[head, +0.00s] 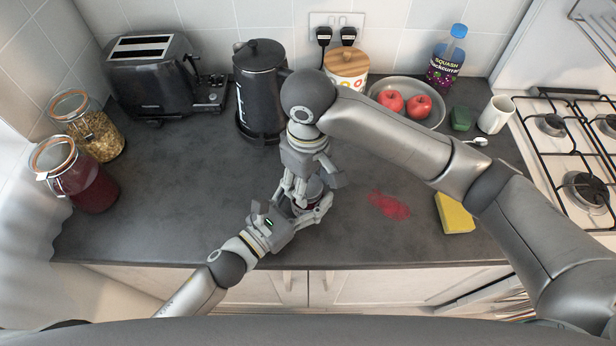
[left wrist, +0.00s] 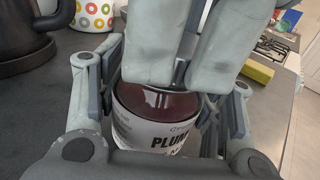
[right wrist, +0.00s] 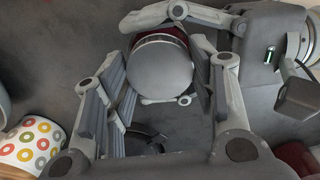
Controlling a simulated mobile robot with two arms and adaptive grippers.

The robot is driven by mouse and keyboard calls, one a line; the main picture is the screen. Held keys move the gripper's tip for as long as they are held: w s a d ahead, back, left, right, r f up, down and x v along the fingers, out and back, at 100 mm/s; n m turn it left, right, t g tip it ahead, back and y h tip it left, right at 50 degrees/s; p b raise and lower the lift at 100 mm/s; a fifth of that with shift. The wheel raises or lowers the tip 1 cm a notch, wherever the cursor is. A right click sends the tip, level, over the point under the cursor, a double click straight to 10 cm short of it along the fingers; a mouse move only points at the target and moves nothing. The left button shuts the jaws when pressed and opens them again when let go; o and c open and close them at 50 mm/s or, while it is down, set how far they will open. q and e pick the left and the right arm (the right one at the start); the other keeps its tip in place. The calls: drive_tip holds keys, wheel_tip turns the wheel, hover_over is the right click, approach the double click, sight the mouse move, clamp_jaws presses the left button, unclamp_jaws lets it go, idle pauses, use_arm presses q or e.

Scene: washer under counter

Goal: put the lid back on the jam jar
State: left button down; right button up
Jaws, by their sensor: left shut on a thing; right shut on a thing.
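The jam jar (head: 306,199) stands upright on the dark counter, mostly hidden by my grippers in the head view. In the left wrist view its white plum label (left wrist: 150,138) and dark red upper glass show. My left gripper (head: 303,203) is shut around the jar from the front. My right gripper (head: 311,180) reaches down from above and is shut on the lid, a grey round disc (right wrist: 160,70) in the right wrist view. The lid is over the jar's top; the fingers hide whether it touches or sits level on the rim.
A red smear (head: 389,205) and a yellow sponge (head: 454,213) lie right of the jar. A black kettle (head: 260,85), toaster (head: 155,75), fruit plate (head: 432,113) and white mug (head: 495,115) stand behind. Two clip-top jars are at left. The counter left of the jar is clear.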

drive_tip(key=m, duration=1)
drive_tip(key=o, duration=1.2)
wheel_tip(320, 180, up, 12)
use_arm(q)
drive_tip(key=shift+c, duration=1.7)
unclamp_jaws()
